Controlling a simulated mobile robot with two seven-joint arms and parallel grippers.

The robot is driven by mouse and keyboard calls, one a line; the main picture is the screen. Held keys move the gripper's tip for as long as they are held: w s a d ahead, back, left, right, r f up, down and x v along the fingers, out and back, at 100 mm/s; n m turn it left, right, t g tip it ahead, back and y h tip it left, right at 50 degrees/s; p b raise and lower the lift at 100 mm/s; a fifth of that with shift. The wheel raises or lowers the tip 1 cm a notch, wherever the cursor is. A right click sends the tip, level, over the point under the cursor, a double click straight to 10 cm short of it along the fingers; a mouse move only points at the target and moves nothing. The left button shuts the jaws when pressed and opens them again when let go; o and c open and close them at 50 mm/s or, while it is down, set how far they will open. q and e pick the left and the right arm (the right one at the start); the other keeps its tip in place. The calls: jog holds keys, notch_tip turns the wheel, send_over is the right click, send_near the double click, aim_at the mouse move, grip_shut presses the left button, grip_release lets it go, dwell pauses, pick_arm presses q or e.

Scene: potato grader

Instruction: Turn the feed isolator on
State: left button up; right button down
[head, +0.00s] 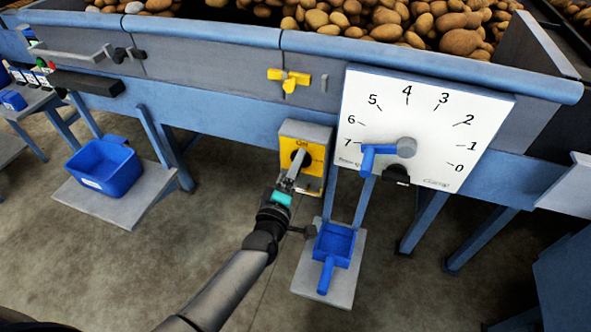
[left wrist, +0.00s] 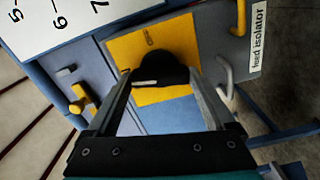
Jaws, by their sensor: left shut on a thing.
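The feed isolator (head: 316,163) is a grey box with a yellow plate, below the blue frame and left of the white dial. Lettering that looks like ON shows at the plate's top. In the left wrist view, its black rotary knob (left wrist: 160,68) stands on the yellow plate (left wrist: 178,32) and carries a white mark. My left gripper (head: 298,164) reaches in from below and is shut on the knob, one finger on each side; the fingers also show in the left wrist view (left wrist: 160,77). The fingers partly cover the knob in the head view. My right gripper is not in view.
A white dial (head: 425,120) numbered 0 to 7 with a blue handle is close on the right. A yellow handle (head: 288,79) is above. A blue scoop (head: 333,245) lies on a shelf below. A blue bin (head: 104,167) is at left. A "feed isolator" label (left wrist: 258,38) shows.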

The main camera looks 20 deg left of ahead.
pick_arm(q)
jog(key=shift+f+n, duration=0.1)
jog(key=shift+n, duration=1)
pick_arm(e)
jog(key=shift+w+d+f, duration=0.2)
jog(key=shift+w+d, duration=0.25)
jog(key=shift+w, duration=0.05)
pick_arm(q)
jog(key=shift+b, duration=0.3)
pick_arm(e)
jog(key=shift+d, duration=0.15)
pick_arm(q)
jog(key=o, duration=1.1)
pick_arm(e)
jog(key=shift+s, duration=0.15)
pick_arm(q)
jog(key=shift+s, duration=0.15)
